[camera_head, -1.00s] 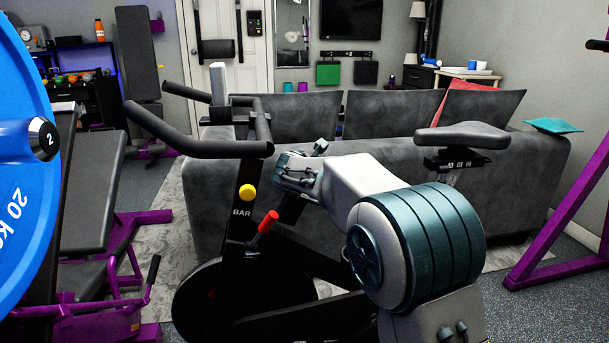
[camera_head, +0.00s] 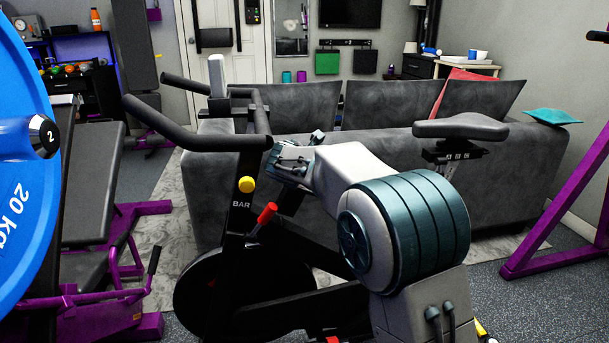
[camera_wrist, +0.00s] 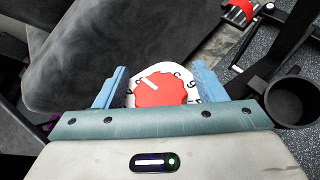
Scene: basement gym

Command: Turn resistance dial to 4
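The red dial (camera_wrist: 162,92) sits on a white plate (camera_wrist: 158,70) with dark markings in the wrist view. A white mark on the dial points to the upper left; the markings are too small and partly covered to read. My gripper (camera_wrist: 160,66) is open, with one blue finger on each side of the dial. The right finger is close to the dial's edge; I cannot tell whether it touches. The near part of the dial is hidden behind my gripper body. In the head view, my arm reaches to the exercise bike (camera_head: 243,205), and I cannot make out the dial.
The bike's handlebar (camera_head: 190,140), yellow knob (camera_head: 247,185) and red-tipped lever (camera_head: 266,213) are close to my arm. A grey sofa (camera_head: 370,155) stands behind. A blue weight plate (camera_head: 22,220) is at left. A dark cup holder (camera_wrist: 292,101) shows right of my gripper.

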